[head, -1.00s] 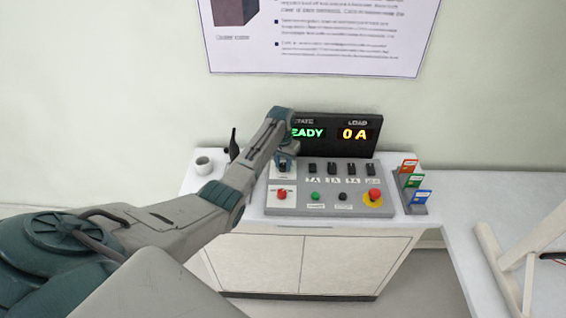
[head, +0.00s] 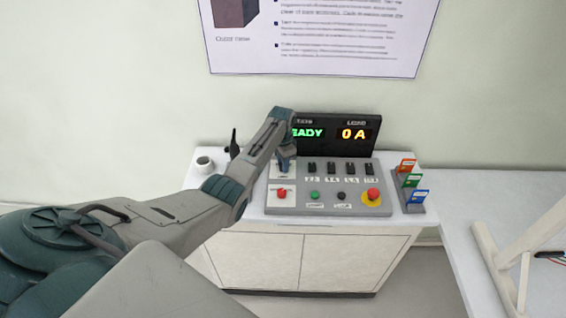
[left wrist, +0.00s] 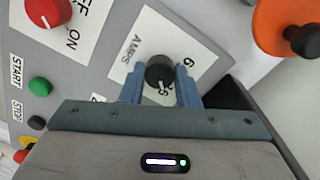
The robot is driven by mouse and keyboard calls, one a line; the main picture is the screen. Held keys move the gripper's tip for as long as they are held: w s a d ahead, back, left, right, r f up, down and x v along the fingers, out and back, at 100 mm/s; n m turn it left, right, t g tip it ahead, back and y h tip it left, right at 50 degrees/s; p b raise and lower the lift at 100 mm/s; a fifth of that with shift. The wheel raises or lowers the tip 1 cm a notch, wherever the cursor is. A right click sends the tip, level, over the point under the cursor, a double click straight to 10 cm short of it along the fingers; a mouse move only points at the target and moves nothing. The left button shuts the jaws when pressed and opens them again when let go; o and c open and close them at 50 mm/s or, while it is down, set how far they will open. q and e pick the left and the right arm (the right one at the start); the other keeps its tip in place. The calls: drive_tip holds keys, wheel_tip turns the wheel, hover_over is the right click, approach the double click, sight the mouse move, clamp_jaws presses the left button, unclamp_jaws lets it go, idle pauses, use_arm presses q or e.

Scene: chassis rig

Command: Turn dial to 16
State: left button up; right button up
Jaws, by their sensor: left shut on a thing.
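The dial is a black round knob (left wrist: 160,72) on a white plate (left wrist: 146,42) marked AMPS in the left wrist view. A 6 shows to the right of the knob; another number just below it is partly covered and hard to read. My left gripper (left wrist: 160,85) has its two blue fingers on either side of the knob, shut on it. In the head view my left gripper (head: 284,166) is at the upper left of the grey control panel (head: 328,208), hiding the dial. The right gripper is not in view.
A display (head: 340,135) behind the panel reads 0 A beside a partly hidden green word. The panel carries several black switches, a red switch (head: 282,192), a green button (head: 314,195) and a red stop button (head: 373,194). Coloured cards (head: 413,181) stand right; a white cup (head: 204,164) left.

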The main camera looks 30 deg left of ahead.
use_arm(q)
drive_tip(key=shift+r, duration=0.15)
drive_tip(key=o, duration=1)
drive_tip(key=shift+c, duration=0.2)
wheel_tip(320, 180, up, 11)
drive_tip(key=b, duration=0.3)
drive_tip(key=shift+a, duration=0.15)
